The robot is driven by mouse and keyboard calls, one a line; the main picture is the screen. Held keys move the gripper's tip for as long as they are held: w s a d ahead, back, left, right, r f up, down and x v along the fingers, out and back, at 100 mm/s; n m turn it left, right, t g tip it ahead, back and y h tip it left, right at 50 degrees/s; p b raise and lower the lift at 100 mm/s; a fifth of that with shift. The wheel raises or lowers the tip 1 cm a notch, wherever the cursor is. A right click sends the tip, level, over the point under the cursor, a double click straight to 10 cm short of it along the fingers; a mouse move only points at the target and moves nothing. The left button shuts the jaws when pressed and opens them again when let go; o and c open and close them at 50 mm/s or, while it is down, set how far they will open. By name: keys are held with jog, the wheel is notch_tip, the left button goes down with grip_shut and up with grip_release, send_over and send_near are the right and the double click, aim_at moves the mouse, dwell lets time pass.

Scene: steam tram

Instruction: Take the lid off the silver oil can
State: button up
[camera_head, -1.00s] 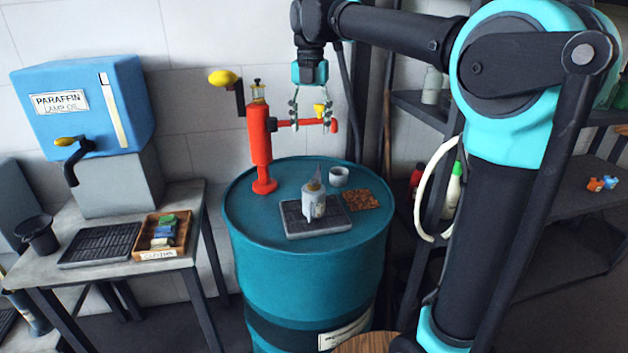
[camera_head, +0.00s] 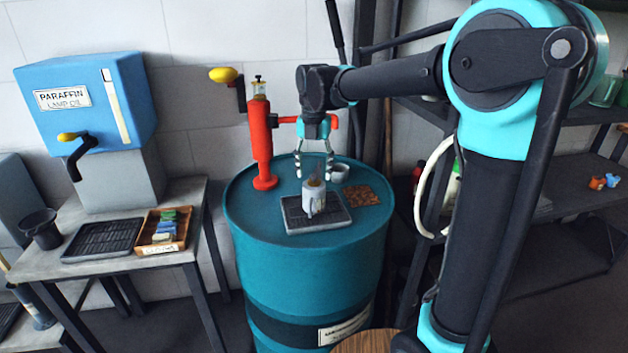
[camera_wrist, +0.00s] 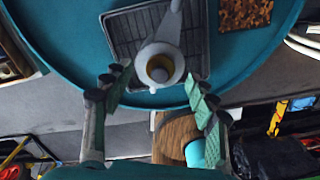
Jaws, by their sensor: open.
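The silver oil can (camera_head: 313,203) stands upright on a black grated drip tray (camera_head: 340,213) on top of the teal drum. It also shows in the wrist view (camera_wrist: 172,30), with a brass-coloured lid (camera_wrist: 160,67) on its top and a grey spout pointing away. My gripper (camera_head: 314,173) is open and empty, pointing down just above the can. In the wrist view its fingertips (camera_wrist: 156,84) lie to either side of the lid, apart from it. In the head view the fingers partly hide the top of the can and its spout.
A red hand pump (camera_head: 260,145) with a yellow-ended handle stands close behind left on the drum (camera_head: 250,215).

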jog(key=shift+f, duration=0.85)
jog(key=c, duration=0.9)
jog(key=shift+o, duration=0.2)
jog(key=shift+r, duration=0.15)
